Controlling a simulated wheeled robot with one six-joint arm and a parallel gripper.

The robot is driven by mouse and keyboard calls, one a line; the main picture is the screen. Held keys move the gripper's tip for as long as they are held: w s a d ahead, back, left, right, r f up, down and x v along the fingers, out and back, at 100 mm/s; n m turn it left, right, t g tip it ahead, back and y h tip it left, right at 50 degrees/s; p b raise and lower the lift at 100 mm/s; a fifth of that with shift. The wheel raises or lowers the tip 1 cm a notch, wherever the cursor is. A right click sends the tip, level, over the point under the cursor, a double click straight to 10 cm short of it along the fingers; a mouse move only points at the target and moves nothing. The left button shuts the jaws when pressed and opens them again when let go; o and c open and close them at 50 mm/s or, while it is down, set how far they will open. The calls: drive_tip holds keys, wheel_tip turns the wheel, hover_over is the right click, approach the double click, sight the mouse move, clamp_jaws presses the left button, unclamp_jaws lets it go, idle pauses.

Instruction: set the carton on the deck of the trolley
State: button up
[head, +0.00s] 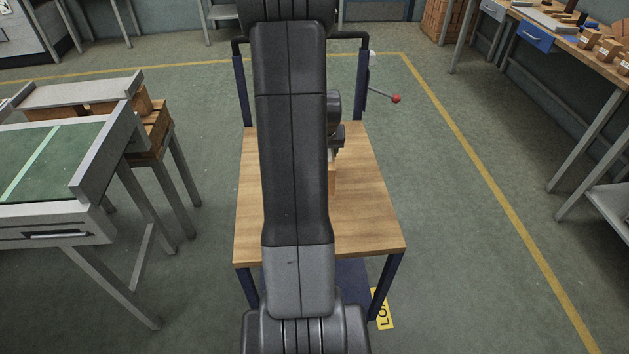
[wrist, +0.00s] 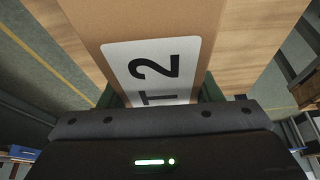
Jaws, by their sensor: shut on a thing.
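The carton (wrist: 120,25) is brown cardboard with a white label reading "T 2". It fills the top middle of the wrist view, and a thin strip of it (head: 332,178) shows beside my arm in the head view. My gripper (wrist: 160,98) is shut on the carton, with a finger at each side of the label. In the head view my gripper (head: 337,140) is mostly hidden by my arm. The trolley's wooden deck (head: 370,215) lies under the carton. I cannot tell whether the carton touches the deck.
The trolley's dark blue posts (head: 361,90) rise at its far end, with a red-knobbed lever (head: 396,98) to the right. A green-topped bench (head: 40,155) stands to the left. A workbench (head: 570,50) with small blocks stands at the right. The deck's visible parts are bare.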

drive_tip(key=d+r+b, duration=0.3)
drive_tip(key=d+b, duration=0.1)
drive_tip(key=d, duration=0.5)
drive_tip(key=b, duration=0.1)
hover_over(350, 183)
drive_tip(key=shift+n, duration=0.4)
drive_tip(key=shift+w+f, duration=0.1)
drive_tip(key=shift+f, duration=4.65)
drive_tip(key=shift+f, duration=0.1)
drive_tip(key=shift+f+b, duration=0.15)
drive_tip(key=shift+b, duration=0.2)
drive_tip(key=o, duration=1.6)
drive_tip(key=shift+r+p, duration=0.3)
drive_tip(key=v, duration=1.2)
drive_tip(key=shift+d+f+p, duration=0.1)
drive_tip(key=shift+d+p, duration=0.1)
drive_tip(key=shift+p, duration=0.1)
